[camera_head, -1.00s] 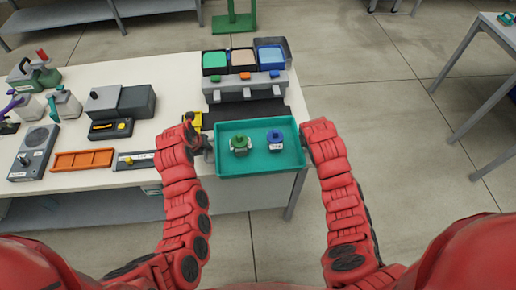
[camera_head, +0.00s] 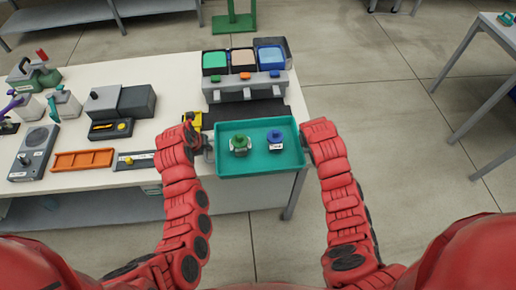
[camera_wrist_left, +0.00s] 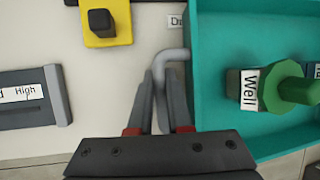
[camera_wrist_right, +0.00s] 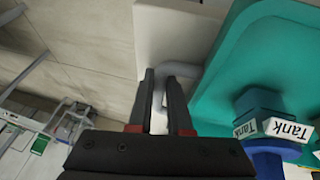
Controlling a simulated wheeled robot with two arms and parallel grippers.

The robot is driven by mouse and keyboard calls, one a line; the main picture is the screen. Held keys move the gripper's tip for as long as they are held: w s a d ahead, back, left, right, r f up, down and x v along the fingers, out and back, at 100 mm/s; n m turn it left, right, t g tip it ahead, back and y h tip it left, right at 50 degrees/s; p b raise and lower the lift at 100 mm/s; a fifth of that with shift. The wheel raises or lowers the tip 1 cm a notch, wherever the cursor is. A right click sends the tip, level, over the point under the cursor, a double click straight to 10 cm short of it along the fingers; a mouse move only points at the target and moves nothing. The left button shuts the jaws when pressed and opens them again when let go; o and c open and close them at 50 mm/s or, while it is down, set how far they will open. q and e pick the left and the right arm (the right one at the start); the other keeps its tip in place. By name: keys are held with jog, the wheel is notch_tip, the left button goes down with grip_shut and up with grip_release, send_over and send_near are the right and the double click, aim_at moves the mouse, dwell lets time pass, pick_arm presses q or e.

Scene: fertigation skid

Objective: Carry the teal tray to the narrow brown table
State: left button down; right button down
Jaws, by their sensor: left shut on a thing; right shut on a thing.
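The teal tray (camera_head: 258,172) is in the middle of the head view, at the front right edge of the white table. It carries a green-topped piece (camera_head: 239,145) labelled Well and a blue-topped piece (camera_head: 276,140) labelled Tank, both upright. My left gripper (camera_wrist_left: 160,95) is shut on the grey handle at the tray's left side. My right gripper (camera_wrist_right: 163,85) is shut on the grey handle at its right side. Whether the tray touches the table is hard to tell. I cannot make out a narrow brown table in these views.
The white table (camera_head: 85,70) holds a rack with three coloured bins (camera_head: 243,60), an orange frame (camera_head: 84,160), a grey box (camera_head: 34,150) and other devices to the left. A grey-legged table (camera_head: 497,30) stands at far right. Open floor (camera_head: 390,130) lies between.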

pick_arm(q)
jog(key=shift+r, duration=0.15)
pick_arm(e)
jog(key=shift+r, duration=0.15)
